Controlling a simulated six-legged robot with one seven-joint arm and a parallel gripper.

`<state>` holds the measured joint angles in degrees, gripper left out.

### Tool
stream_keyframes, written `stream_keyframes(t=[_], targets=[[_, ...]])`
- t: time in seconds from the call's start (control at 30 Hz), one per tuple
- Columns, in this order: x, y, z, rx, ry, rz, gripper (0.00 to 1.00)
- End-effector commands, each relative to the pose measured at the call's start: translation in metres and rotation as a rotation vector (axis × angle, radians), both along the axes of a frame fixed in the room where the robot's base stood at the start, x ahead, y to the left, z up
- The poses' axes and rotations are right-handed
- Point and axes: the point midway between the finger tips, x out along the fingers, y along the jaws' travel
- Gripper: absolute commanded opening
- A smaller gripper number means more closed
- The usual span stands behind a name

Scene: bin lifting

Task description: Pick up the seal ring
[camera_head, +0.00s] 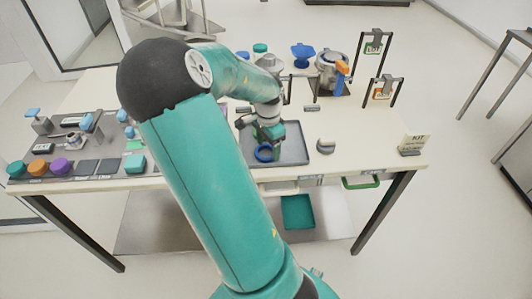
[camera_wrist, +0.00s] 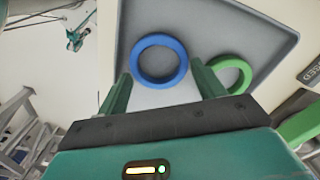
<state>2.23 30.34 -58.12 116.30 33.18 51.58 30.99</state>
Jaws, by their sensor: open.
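A blue ring (camera_head: 264,160) lies flat on a grey tray (camera_head: 294,152) on the table. The ring shows whole in the wrist view (camera_wrist: 159,37). A green ring (camera_wrist: 233,59) lies to its right on the same tray, partly hidden behind my right finger. I cannot tell from a label which one is the seal ring. My gripper (camera_head: 267,141) is above the tray, close to the blue ring. In the wrist view my gripper (camera_wrist: 161,70) is open and empty, with its two fingers on either side of the blue ring's lower part. I cannot tell the remaining height.
Coloured knobs and blocks (camera_head: 60,166) fill the left of the table. A silver pot (camera_head: 331,72), a blue funnel-like piece (camera_head: 302,56) and black frames (camera_head: 374,58) stand at the back right. A kit sign (camera_head: 412,142) stands at the right corner. Table surface right of the tray is mostly clear.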

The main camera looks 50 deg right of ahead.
Motion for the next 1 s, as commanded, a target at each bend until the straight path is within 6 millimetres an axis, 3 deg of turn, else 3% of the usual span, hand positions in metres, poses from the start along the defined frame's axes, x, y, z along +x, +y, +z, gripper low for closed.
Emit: stream_keyframes(t=[0.3,0.43,0.47,0.8,1.0], targets=[[0.0,0.0,-0.008,0.0,-0.001,0.001,0.68],[0.0,0.0,-0.008,0.0,0.0,0.001,0.43],[0.0,0.0,-0.008,0.0,0.0,0.001,0.4],[0.0,0.0,-0.006,0.0,-0.001,0.001,0.4],[0.001,-0.001,0.008,-0.002,-0.003,0.002,0.4]])
